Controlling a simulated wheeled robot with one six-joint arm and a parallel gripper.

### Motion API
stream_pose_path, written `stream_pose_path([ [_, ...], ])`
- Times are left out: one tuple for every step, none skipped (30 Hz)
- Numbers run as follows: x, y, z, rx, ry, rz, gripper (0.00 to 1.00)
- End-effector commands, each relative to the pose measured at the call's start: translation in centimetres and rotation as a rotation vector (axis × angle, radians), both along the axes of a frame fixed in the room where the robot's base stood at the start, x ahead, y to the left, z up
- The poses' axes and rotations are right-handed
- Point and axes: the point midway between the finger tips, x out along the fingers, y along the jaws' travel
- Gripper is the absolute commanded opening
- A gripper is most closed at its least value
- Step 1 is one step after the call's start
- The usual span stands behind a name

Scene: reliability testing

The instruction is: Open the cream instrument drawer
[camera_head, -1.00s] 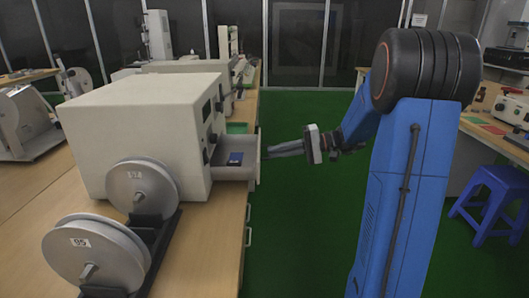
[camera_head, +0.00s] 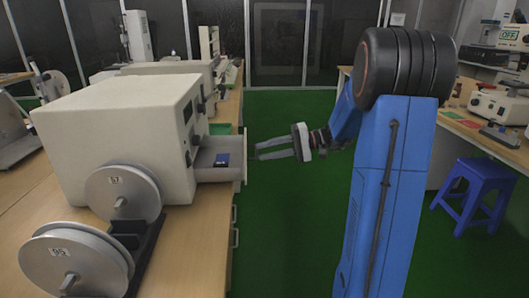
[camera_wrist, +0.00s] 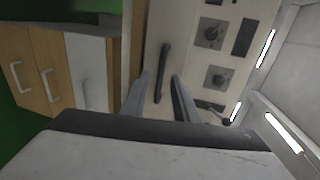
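The cream instrument (camera_head: 115,135) stands on the left bench. Its drawer (camera_head: 212,172) is pulled out on the right side, with a dark blue item (camera_head: 223,160) inside. My gripper (camera_head: 257,150) points left at the drawer front (camera_head: 244,157), with a small gap between them. In the wrist view, my two gripper fingers (camera_wrist: 161,80) are spread apart. The dark bar handle (camera_wrist: 162,70) on the cream drawer front shows between and just ahead of the fingertips. The fingers do not appear to press on it. The handle is not visible in the head view.
Two grey reels (camera_head: 76,262) stand on the bench at front left. Bench drawers with pale handles (camera_wrist: 48,85) lie below. A blue stool (camera_head: 476,190) stands by the right bench. The green floor (camera_head: 285,220) between the benches is clear.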

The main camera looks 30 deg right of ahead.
Motion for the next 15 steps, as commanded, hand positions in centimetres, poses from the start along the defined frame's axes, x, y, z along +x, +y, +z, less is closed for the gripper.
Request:
stream_pose_path([
  [-0.2, -0.7, 0.1, 0.0, -0.001, -0.003, 0.27],
  [-0.4, -1.1, 0.2, 0.0, -0.001, -0.003, 0.27],
  [-0.7, -1.7, 0.4, 0.0, 0.0, -0.003, 0.27],
  [-0.9, -2.2, 0.4, -0.001, 0.001, -0.003, 0.27],
  [-1.1, -2.7, 0.6, -0.001, 0.001, -0.004, 0.27],
  [-1.4, -3.5, 0.7, 0.0, 0.0, -0.004, 0.27],
  [-1.6, -4.0, 0.9, 0.0, -0.001, -0.004, 0.27],
  [-1.8, -4.5, 1.0, -0.001, 0.0, -0.003, 0.27],
  [-2.1, -5.2, 1.1, -0.001, 0.0, -0.004, 0.27],
  [-2.3, -5.8, 1.3, 0.0, -0.001, -0.004, 0.27],
  [-2.5, -6.3, 1.4, 0.0, -0.001, -0.003, 0.27],
  [-2.8, -7.0, 1.5, -0.001, 0.001, -0.004, 0.27],
  [-3.1, -7.6, 1.7, -0.001, 0.0, -0.003, 0.27],
  [-3.3, -8.1, 1.8, -0.001, 0.0, -0.003, 0.27],
  [-3.6, -8.8, 1.9, -0.001, 0.0, -0.004, 0.27],
])
